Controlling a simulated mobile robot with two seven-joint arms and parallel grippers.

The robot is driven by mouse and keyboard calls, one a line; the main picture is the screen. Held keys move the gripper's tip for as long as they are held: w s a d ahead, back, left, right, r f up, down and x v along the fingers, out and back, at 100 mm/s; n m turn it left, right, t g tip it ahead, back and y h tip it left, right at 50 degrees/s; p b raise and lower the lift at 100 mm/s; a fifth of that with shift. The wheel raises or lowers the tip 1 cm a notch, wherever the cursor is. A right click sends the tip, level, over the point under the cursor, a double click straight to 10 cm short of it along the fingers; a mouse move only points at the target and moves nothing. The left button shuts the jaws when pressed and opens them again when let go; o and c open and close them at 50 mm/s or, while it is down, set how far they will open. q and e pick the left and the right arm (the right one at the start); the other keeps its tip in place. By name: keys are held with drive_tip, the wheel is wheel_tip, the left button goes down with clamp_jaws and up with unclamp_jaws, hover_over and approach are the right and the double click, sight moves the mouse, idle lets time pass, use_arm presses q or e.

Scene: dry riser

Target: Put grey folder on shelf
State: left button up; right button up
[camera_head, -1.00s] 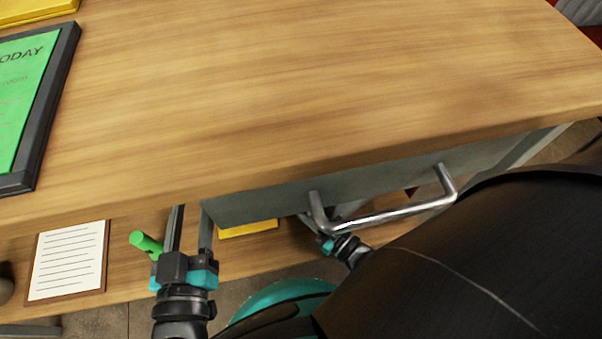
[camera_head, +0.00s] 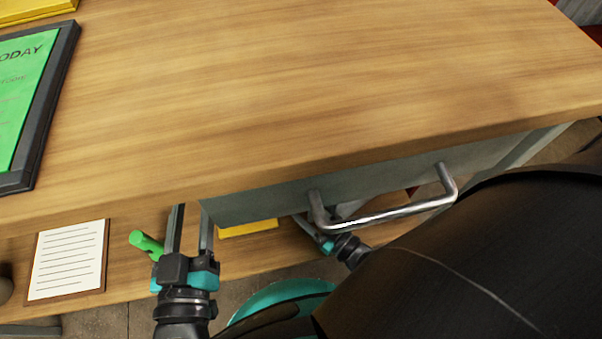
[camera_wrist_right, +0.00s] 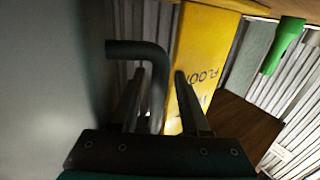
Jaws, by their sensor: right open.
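I cannot pick out a grey folder for certain in either view. A grey panel (camera_wrist_right: 253,55) beside a yellow folder (camera_wrist_right: 205,60) in the right wrist view may be one, but I cannot tell. My left gripper (camera_head: 191,222) is open with nothing between its fingers, in front of the desk edge. My right gripper (camera_head: 312,229) is partly hidden behind the metal drawer handle (camera_head: 390,215). In the right wrist view, its fingers (camera_wrist_right: 156,88) are apart, with the dark bent handle (camera_wrist_right: 140,50) running between them; they do not grip it.
The wooden desk top (camera_head: 320,80) is mostly clear. A green sheet in a dark frame (camera_head: 35,100) lies at its left. Below are a lined sheet on a brown board (camera_head: 67,260), a green cylinder (camera_head: 147,242) and a yellow item (camera_head: 248,229). The grey drawer front (camera_head: 265,203) is close to my right gripper.

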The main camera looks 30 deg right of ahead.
use_arm(q)
drive_tip(key=shift+w+a+f+g, duration=0.1)
drive_tip(key=shift+w+f+g, duration=0.15)
drive_tip(key=shift+g, duration=0.15)
use_arm(e)
drive_tip(key=v, duration=0.7)
drive_tip(key=shift+s+r, duration=0.1)
drive_tip(key=shift+s, duration=0.15)
